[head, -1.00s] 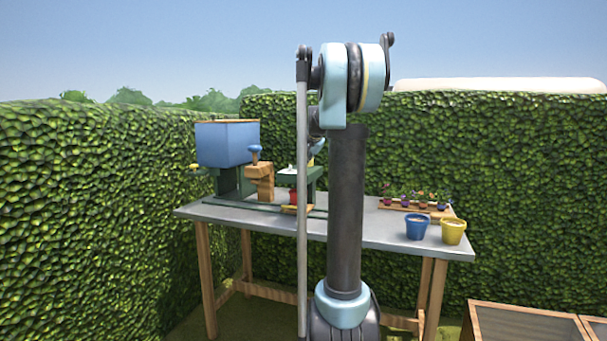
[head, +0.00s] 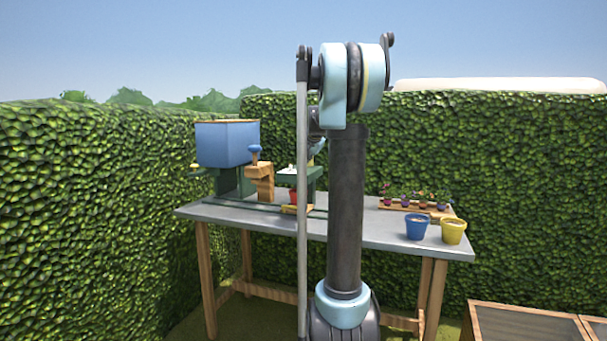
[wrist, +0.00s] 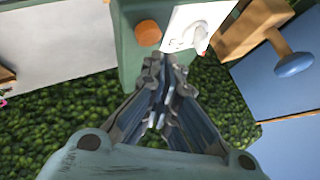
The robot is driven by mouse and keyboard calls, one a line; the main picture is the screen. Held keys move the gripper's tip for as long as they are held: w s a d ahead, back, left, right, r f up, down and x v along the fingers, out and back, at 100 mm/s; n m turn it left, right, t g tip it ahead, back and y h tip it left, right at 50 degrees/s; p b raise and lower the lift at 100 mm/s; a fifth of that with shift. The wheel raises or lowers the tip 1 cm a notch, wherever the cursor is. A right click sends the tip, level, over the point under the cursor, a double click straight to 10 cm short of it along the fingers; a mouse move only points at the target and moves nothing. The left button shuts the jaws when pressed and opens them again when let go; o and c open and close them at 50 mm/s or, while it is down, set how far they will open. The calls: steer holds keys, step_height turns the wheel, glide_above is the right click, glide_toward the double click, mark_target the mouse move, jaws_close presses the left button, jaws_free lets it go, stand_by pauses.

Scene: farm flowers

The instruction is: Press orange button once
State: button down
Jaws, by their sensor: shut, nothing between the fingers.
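The orange button (wrist: 148,33) is a round knob on the green machine housing (wrist: 127,52), at the upper middle of the wrist view. A white panel (wrist: 185,27) with a light-coloured knob is to its right. My gripper (wrist: 163,62) is shut and empty. Its fingertips appear just below and slightly right of the button; whether they touch the housing I cannot tell. In the head view the green machine (head: 312,174) stands on the table, partly behind my arm. The button and my gripper's fingers are hidden there.
The grey table (head: 380,232) carries a blue hopper (head: 226,144), a wooden bracket with a blue knob (head: 254,152), and a red pot (head: 293,196). A flower tray (head: 405,208), blue pot (head: 416,228) and yellow pot (head: 453,232) are at right. Hedges stand behind.

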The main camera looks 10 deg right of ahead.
steer(key=shift+f, duration=0.15)
steer(key=shift+f, duration=0.2)
steer(key=shift+f, duration=0.6)
stand_by(1.1)
steer(key=shift+r, duration=1.05)
steer(key=shift+r, duration=0.1)
steer(key=shift+r, duration=2.4)
